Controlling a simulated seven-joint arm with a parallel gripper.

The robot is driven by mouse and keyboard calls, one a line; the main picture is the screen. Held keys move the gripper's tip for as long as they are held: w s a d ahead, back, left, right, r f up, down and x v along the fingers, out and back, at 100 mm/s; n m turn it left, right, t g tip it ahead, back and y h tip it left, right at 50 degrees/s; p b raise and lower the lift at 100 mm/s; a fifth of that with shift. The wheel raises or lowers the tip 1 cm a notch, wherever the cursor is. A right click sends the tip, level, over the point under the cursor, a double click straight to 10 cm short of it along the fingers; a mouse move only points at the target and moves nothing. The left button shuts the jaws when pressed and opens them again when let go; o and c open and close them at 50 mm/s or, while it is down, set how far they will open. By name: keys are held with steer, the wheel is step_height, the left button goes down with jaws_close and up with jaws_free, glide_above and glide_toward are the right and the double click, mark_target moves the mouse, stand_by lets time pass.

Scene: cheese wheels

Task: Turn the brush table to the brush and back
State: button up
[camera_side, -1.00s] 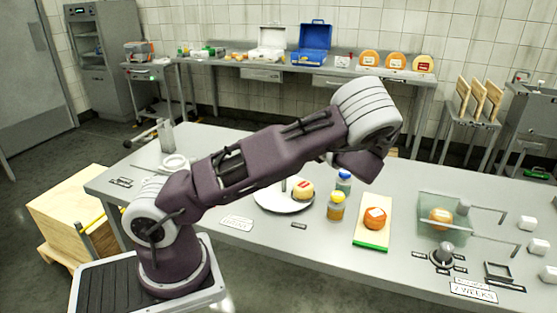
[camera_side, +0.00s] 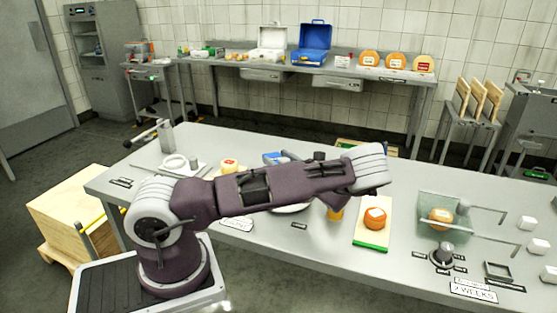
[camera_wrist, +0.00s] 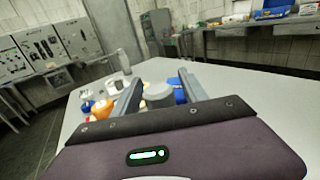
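The white round plate, probably the brush table (camera_side: 290,210), is mostly hidden behind my arm in the side view; only a sliver of its front rim shows. A blue piece (camera_side: 272,159), perhaps the brush, shows just above my arm. It also seems to show in the wrist view (camera_wrist: 180,92), right of a grey cylinder (camera_wrist: 158,96). My gripper (camera_wrist: 159,76) is open, its fingers on either side of that cylinder in the picture. I cannot tell whether they touch it. In the side view the fingers are hidden behind my arm.
An orange cheese (camera_side: 375,218) lies on a green-edged board (camera_side: 371,246) at right. A clear box (camera_side: 455,205) stands farther right.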

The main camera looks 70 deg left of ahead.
jaws_close()
stand_by(1.2)
